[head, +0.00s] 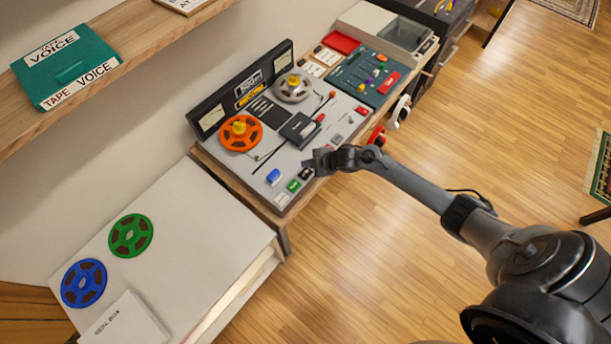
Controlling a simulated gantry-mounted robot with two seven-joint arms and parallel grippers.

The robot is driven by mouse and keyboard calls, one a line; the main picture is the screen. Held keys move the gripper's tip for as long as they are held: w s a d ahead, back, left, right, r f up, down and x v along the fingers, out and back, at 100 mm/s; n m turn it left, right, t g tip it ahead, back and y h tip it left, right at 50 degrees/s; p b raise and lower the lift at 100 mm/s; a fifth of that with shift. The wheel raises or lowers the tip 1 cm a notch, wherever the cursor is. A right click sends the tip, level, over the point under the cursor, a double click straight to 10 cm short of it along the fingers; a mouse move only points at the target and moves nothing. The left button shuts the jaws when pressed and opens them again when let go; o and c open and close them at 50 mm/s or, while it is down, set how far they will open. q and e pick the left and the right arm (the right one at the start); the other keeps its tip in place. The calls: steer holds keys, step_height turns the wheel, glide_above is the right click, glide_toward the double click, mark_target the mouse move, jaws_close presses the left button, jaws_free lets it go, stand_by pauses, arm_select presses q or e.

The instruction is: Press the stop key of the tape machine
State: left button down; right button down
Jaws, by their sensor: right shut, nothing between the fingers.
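The tape machine (262,160) is a grey deck on the wooden bench, with an orange reel (240,133) and a grey reel (292,87). Along its front edge are a white key (282,198), a green key (294,186) and a black key (307,173). A blue key (273,176) sits behind them, and a red key (361,110) is at the far right end. Labels are too small to read, so I cannot tell which key is stop. My right gripper (309,163) is shut and empty, over the front edge beside the black key. Contact cannot be told. My left gripper is out of view.
A green mixer panel (366,77) stands right of the machine. Headphones (399,112) hang at the bench front. A white cabinet (190,225) at left holds a green reel (130,235) and a blue reel (84,283). A shelf (140,58) overhangs the upper left. The floor in front is clear.

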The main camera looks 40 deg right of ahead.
mark_target(308, 174)
step_height(308, 174, down, 4)
steer(key=shift+r+b, duration=0.15)
steer(key=shift+b, duration=0.95)
stand_by(1.0)
steer(key=shift+f, duration=0.3)
steer(key=shift+f+b, duration=0.1)
steer(key=shift+b, duration=0.2)
steer(key=shift+f, duration=0.1)
